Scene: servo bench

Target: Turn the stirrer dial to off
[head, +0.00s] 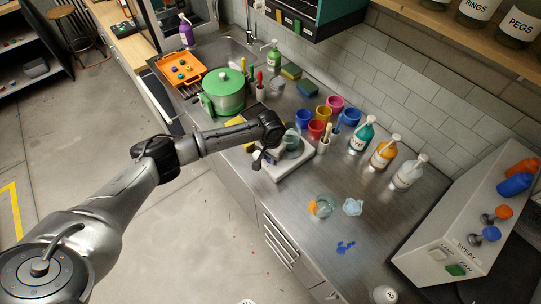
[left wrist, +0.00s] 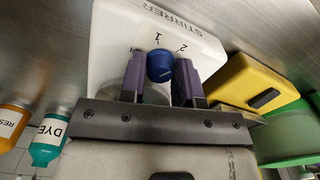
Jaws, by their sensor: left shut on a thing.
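The white stirrer (head: 293,169) stands on the steel bench with a glass vessel (head: 290,141) on top. In the left wrist view its white body (left wrist: 118,30) bears the word STIRRER, and the marks 1 and 2 show by the blue dial (left wrist: 160,66). My left gripper (left wrist: 161,82) has its two purple-padded fingers on either side of the dial and is shut on it. In the head view my left gripper (head: 260,162) is at the stirrer's near side and hides the dial. I cannot tell which mark the dial points to. My right gripper is not in view.
A green pot (head: 223,97) and a yellow item (left wrist: 252,81) stand close by. Coloured cups (head: 316,129) and bottles (head: 383,153) line the wall side. A blue spill (head: 345,247) lies on the bench. A white SPRAY and FAN box (head: 440,240) stands at right.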

